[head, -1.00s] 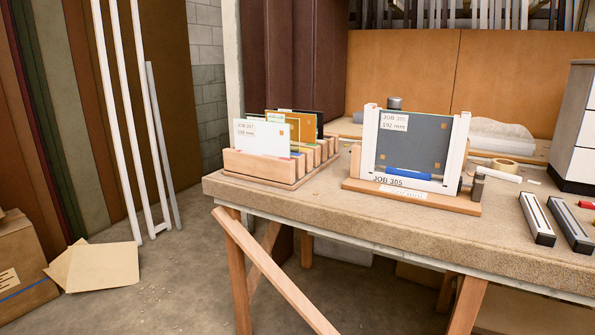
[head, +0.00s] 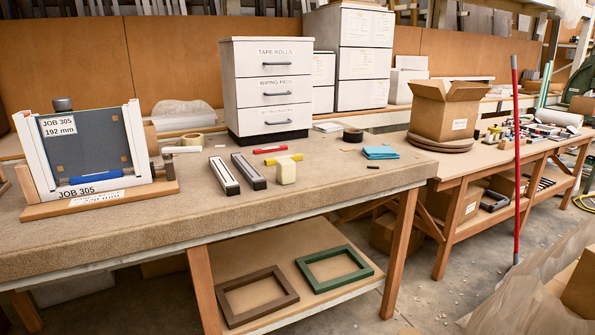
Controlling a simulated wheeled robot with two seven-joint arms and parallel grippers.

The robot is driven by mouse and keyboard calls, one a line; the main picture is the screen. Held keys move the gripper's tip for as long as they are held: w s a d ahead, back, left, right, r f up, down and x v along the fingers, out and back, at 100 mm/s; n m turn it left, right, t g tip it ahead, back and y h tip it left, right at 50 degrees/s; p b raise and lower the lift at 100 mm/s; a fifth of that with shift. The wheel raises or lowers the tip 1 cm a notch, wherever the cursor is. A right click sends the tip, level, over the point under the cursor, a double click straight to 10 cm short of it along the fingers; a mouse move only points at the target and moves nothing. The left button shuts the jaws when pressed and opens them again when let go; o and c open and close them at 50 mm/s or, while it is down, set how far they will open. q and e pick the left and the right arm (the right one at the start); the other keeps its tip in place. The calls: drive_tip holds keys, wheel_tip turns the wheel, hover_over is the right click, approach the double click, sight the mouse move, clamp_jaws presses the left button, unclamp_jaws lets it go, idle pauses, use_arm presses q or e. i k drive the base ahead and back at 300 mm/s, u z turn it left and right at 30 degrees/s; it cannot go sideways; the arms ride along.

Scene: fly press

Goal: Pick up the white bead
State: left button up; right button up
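No thing here is plainly marked as the white bead, and I cannot tell which one it is. White uprights (head: 137,142) flank the grey panel (head: 86,143) in that stand at the left. Two dark bars with pale tops, the left bar (head: 224,176) and the right bar (head: 249,171), lie side by side mid-bench. A cream block (head: 286,171) stands to their right. Neither of my grippers is in view.
The carpeted bench (head: 150,225) has free room in front of the bars. A drawer cabinet (head: 267,87) stands at its back. Blue cloths (head: 380,152) lie to the right. Two frames rest on the lower shelf (head: 300,285). A red pole (head: 516,150) stands at the right.

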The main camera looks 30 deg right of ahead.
sight(229, 185)
drive_tip(key=z, duration=0.9)
drive_tip(key=k, duration=0.5)
drive_tip(key=z, duration=0.8)
drive_tip(key=i, duration=1.6)
drive_tip(key=u, duration=0.5)
